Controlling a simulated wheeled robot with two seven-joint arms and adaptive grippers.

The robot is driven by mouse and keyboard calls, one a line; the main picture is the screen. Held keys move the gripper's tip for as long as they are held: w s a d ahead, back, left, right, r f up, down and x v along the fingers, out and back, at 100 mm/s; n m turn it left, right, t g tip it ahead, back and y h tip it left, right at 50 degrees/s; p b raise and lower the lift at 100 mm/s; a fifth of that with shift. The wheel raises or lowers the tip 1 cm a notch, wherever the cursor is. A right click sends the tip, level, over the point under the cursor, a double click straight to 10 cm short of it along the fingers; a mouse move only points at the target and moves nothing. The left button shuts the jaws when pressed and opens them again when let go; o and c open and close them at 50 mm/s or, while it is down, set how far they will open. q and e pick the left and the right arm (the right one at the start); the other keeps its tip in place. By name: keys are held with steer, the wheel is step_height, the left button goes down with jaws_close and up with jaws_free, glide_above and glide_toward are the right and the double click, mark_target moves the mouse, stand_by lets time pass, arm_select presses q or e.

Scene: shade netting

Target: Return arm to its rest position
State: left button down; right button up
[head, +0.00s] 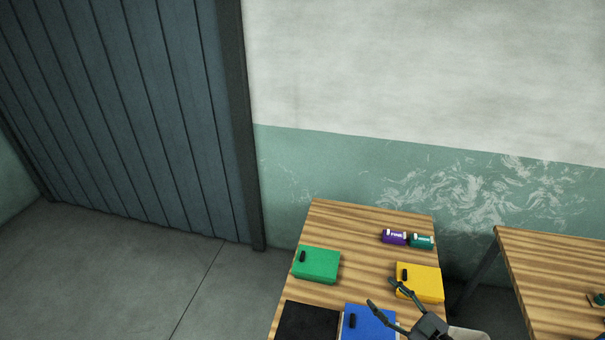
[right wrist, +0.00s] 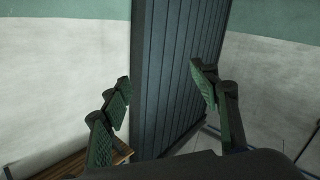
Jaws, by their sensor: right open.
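My right gripper (head: 384,295) is at the bottom of the head view, over the front right part of the wooden table (head: 350,227). Its two fingers are spread apart with nothing between them. In the right wrist view the open fingers (right wrist: 160,85) point toward the dark slatted door (right wrist: 176,75) and the wall, and a wooden edge (right wrist: 75,165) shows at the lower left. In the head view the gripper overlaps the area of a yellow box (head: 425,284) and a blue box (head: 368,324); I cannot tell its height above them. My left gripper is not in view.
A green box (head: 317,265) sits on the table's left side. A purple can (head: 395,237) and a teal can (head: 421,241) lie near the back. A black flat panel (head: 306,321) is at the front left. A second wooden table (head: 555,275) stands right, across a gap. The floor (head: 130,270) at left is clear.

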steer(key=d+m+t+h, duration=0.4)
steer(key=d+m+h, duration=0.4)
steer(key=d+h, duration=0.3)
steer(key=s+d+f+m+g+h, duration=0.35)
steer(key=s+d+f+g, duration=0.35)
steer(key=f, duration=0.3)
steer(key=s+a+f+g+y, duration=0.2)
steer(key=s+a+f+g, duration=0.15)
steer(key=s+f, duration=0.4)
steer(key=s+a+f+g+y, duration=0.1)
steer(key=s+a+f+g, duration=0.3)
steer(key=s, duration=0.6)
step_height(320, 180, down, 35)
steer(key=s+b, duration=0.1)
steer(key=b, duration=0.6)
steer(key=s+f+g+b, duration=0.1)
steer(key=s+f+b, duration=0.2)
steer(key=s+f, duration=0.7)
steer(key=s+f+n+g+b, duration=0.1)
steer(key=s+f+b, duration=0.2)
steer(key=s+f, duration=0.7)
step_height(320, 180, down, 6)
steer(key=shift+s+f+y, duration=0.1)
steer(key=shift+s+y, duration=0.15)
steer(key=shift+y, duration=0.2)
